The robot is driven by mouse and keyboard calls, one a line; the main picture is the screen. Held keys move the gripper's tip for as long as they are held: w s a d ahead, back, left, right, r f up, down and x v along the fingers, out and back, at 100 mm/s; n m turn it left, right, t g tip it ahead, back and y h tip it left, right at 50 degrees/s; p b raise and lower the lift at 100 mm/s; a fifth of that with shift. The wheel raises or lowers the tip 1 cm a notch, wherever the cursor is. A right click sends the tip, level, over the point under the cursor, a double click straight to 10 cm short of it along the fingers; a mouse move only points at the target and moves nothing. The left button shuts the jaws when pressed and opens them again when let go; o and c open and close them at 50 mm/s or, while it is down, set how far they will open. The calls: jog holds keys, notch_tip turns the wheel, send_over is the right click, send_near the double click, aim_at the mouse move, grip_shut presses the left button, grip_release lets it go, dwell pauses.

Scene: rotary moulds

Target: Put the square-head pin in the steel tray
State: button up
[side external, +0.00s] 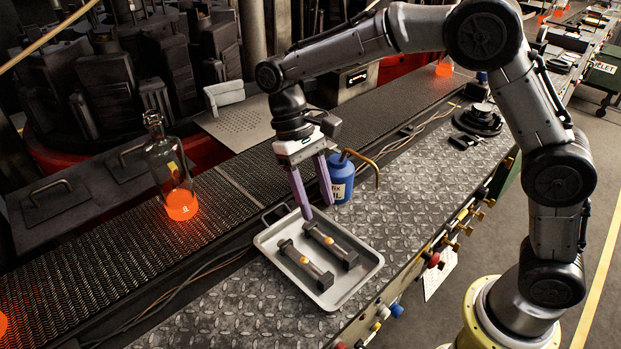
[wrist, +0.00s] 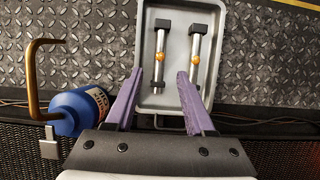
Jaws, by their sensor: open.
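The steel tray (side external: 352,291) is a shallow grey pan on the diamond-plate bench; it also shows in the wrist view (wrist: 178,50). Two similar metal pins lie side by side in it, each with a dark square head and an orange-yellow spot mid-shaft: the left pin (wrist: 160,45) and the right pin (wrist: 196,48). In the side view they are the nearer pin (side external: 303,262) and the farther pin (side external: 330,244). My gripper (side external: 318,209), with purple fingers, is open and empty above the tray's back edge. In the wrist view its fingertips (wrist: 160,74) appear either side of the left pin's shaft.
A blue oil can (side external: 341,180) with a bent brass spout stands close beside my gripper. A glowing bottle (side external: 172,175) stands on the mesh conveyor (side external: 100,256) behind. Bare diamond plate (side external: 400,190) lies right of the tray, with a black round fixture (side external: 477,120) farther along.

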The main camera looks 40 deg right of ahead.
jog(key=s+d+r+t, duration=0.25)
jog(key=d+r, duration=0.25)
jog(key=r, duration=0.4)
jog(key=s+d+t, duration=0.3)
jog(key=s+d, duration=0.1)
jog(key=s, duration=0.4)
jog(key=s+d+f+t, duration=0.1)
jog(key=s+d+t, duration=0.3)
jog(key=s, duration=0.5)
jog(key=shift+s+d+f, duration=0.2)
jog(key=shift+d, duration=0.2)
jog(key=shift+t, duration=0.25)
